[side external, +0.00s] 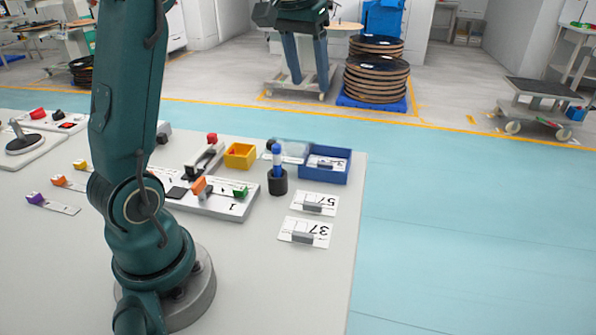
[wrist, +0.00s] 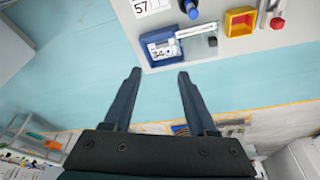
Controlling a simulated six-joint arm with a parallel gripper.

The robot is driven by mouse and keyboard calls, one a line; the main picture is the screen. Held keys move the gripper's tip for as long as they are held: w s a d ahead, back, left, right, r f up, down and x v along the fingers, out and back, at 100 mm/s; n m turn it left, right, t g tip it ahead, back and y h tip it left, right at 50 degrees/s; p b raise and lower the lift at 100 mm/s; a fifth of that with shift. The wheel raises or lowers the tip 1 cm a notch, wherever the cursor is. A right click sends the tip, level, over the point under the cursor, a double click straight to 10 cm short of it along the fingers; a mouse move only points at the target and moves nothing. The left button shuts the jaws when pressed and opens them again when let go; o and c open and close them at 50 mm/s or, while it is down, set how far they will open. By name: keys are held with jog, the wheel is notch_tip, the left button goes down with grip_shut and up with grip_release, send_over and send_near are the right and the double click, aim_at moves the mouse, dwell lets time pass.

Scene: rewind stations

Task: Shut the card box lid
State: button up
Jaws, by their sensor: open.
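The blue card box (side external: 323,177) stands near the table's far right corner, with a white card (side external: 325,163) inside. Its clear lid (side external: 291,147) is open, off to the box's left side in the side view. In the wrist view the box (wrist: 149,62) lies just ahead of the fingertips, and the lid (wrist: 198,43) shows as a clear panel on its right. My gripper (wrist: 159,76) is open and empty, with a wide gap between its fingers. In the side view my gripper (side external: 310,88) is raised, apart from the box and lid.
A yellow bin (side external: 240,155) stands left of the lid. A black cup (side external: 278,186) with a blue marker stands in front of it. Cards marked 57 (side external: 313,203) and 37 (side external: 305,232) lie on the table (side external: 270,290). Open floor lies beyond the table's right edge.

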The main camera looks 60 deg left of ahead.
jog(key=s+d+r+m+t, duration=0.1)
jog(key=s+d+r+m, duration=0.1)
jog(key=s+d, duration=0.5)
jog(key=shift+d+m+t+h, duration=0.3)
jog(key=shift+d+m+t, duration=0.1)
jog(key=shift+d, duration=0.9)
jog(key=shift+s, duration=0.2)
jog(key=n+g, duration=0.5)
jog(key=n, duration=0.2)
send_over(271, 141)
jog(key=shift+h, duration=0.4)
notch_tip(271, 141, down, 16)
jog(key=shift+d+f, duration=0.1)
jog(key=shift+f, duration=0.05)
jog(key=shift+s+f, duration=0.1)
jog(key=shift+f, duration=2.45)
